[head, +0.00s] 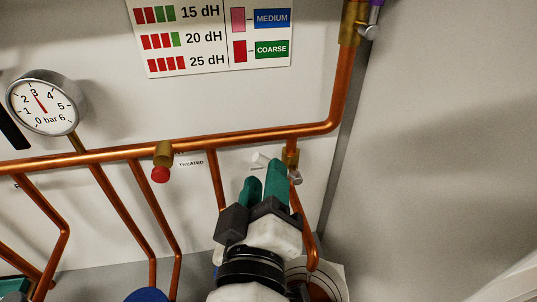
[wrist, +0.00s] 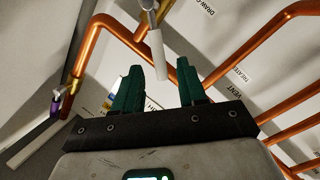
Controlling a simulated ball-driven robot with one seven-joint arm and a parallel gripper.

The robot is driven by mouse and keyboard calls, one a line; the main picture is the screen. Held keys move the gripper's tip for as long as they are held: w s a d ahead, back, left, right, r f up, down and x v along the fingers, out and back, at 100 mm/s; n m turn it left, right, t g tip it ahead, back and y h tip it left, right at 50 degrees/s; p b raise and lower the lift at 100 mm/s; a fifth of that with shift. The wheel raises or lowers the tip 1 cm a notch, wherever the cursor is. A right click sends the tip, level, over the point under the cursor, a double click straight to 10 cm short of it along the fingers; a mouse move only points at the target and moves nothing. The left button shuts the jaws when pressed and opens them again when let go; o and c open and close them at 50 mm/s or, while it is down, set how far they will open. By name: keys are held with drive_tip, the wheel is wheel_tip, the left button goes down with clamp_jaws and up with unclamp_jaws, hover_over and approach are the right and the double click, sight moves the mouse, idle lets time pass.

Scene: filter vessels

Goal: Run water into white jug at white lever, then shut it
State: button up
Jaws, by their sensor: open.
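The white lever (head: 260,159) sits on a brass valve (head: 291,159) on the copper pipe, at the lower right of the wall in the head view. My gripper (head: 261,184) is open just in front of it. In the wrist view the white lever (wrist: 156,55) shows between the two teal fingers of my gripper (wrist: 160,66), with a gap on both sides. No touch is visible. A white round-rimmed vessel (head: 341,272), probably the white jug, is at the bottom edge under the down-pipe. It is cut off and partly hidden by my arm. I cannot see any water.
A copper pipe (head: 229,139) runs across the wall with several branches below. A red-ended brass fitting (head: 161,172) is left of my gripper, and a pressure gauge (head: 42,104) is further left. A purple-handled valve (head: 375,4) is at upper right. The grey wall at right is bare.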

sight(266, 167)
drive_tip(key=shift+w+p, duration=0.35)
drive_tip(key=shift+w, duration=1.95)
clamp_jaws()
